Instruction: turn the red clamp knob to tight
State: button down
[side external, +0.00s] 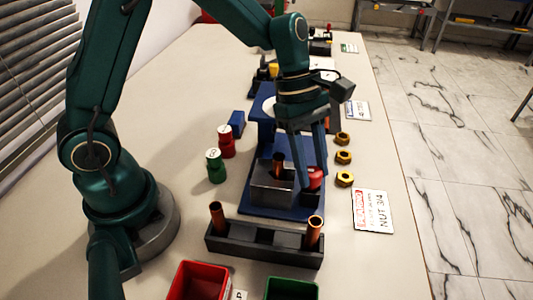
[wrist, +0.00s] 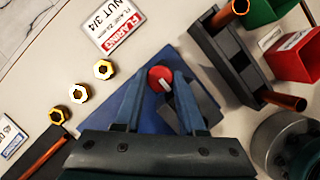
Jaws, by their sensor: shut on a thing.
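The red clamp knob (side external: 315,177) sits at the right of the grey clamp block (side external: 268,190) on the blue rig base (side external: 262,209). A copper tube (side external: 278,160) stands upright in the block. My gripper (side external: 313,181) points down at the knob, with its blue fingers around it. In the wrist view the knob (wrist: 160,78) shows its round red top with a pale mark, between the two fingertips (wrist: 163,76). My gripper is shut on it. The fingers partly hide the knob's sides and the block.
A black rack (side external: 264,243) with two copper tubes stands in front, with red (side external: 199,282) and green (side external: 291,289) bins nearer. Brass nuts (side external: 344,179) and a sign (side external: 373,211) lie to the right. Red and green cylinders (side external: 215,166) stand left.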

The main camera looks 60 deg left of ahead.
aim_at(315, 170)
jog(key=m+g, duration=0.1)
jog(key=m, duration=0.1)
jog(key=m+g, duration=0.1)
jog(key=m, duration=0.2)
jog(key=shift+w+m+y, duration=0.2)
jog(key=shift+m+y, duration=0.1)
jog(key=shift+y, duration=0.1)
jog(key=m+g, duration=0.1)
jog(key=m, duration=0.2)
jog(key=m+y, duration=0.1)
jog(key=m, duration=0.1)
jog(key=shift+w+d+m+g, duration=0.1)
jog(key=shift+m+g, duration=0.3)
jog(key=shift+m+y, duration=0.3)
jog(key=c, duration=0.8)
grip_release()
jog(key=shift+o, duration=0.2)
jog(key=shift+v, duration=2.55)
